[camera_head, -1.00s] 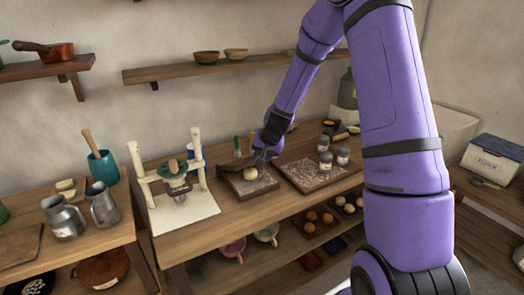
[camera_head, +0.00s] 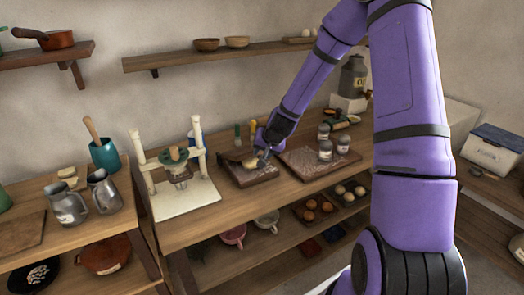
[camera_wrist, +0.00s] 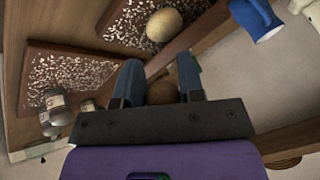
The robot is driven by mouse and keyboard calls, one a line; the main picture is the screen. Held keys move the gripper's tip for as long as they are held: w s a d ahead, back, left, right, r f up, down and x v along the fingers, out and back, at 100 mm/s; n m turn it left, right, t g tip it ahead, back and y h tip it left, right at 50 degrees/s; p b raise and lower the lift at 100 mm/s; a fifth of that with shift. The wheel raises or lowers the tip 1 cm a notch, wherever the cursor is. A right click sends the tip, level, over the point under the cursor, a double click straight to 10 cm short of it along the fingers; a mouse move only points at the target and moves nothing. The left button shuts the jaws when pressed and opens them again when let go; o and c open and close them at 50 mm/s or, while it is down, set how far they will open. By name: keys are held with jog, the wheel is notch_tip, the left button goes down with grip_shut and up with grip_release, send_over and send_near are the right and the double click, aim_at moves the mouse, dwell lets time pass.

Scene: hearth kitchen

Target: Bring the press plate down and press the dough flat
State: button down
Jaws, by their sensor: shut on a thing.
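The dough (camera_wrist: 164,24) is a pale rounded lump on a flour-speckled brown board (camera_wrist: 127,43) in the wrist view. In the head view the dough (camera_head: 250,161) is partly covered by my gripper (camera_head: 262,154), and the board (camera_head: 249,177) lies under it on the counter. The press plate (camera_wrist: 192,38) appears edge-on as a brown strip beside the dough, raised from the board. It also shows as a dark tilted piece in the head view (camera_head: 236,153). My gripper (camera_wrist: 160,85) is shut on a round brown knob (camera_wrist: 161,92), apparently the plate's handle.
A second floured board (camera_head: 302,166) with several jars (camera_head: 325,150) stands to the right. A blue mug (camera_wrist: 255,18) is close to the plate. Eggs and cups fill the lower shelf.

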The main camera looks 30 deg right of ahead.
jog(key=shift+d+r, duration=0.1)
jog(key=shift+d, duration=0.55)
jog(key=c, duration=1.1)
grip_release()
jog(key=o, duration=0.4)
jog(key=shift+d+r, duration=0.1)
jog(key=shift+d, duration=0.1)
jog(key=shift+c, duration=0.2)
jog(key=shift+a, duration=0.1)
jog(key=shift+a, duration=0.2)
jog(key=shift+s+r, duration=0.1)
jog(key=shift+r, duration=0.1)
jog(key=v, duration=1)
jog(key=shift+s, duration=0.15)
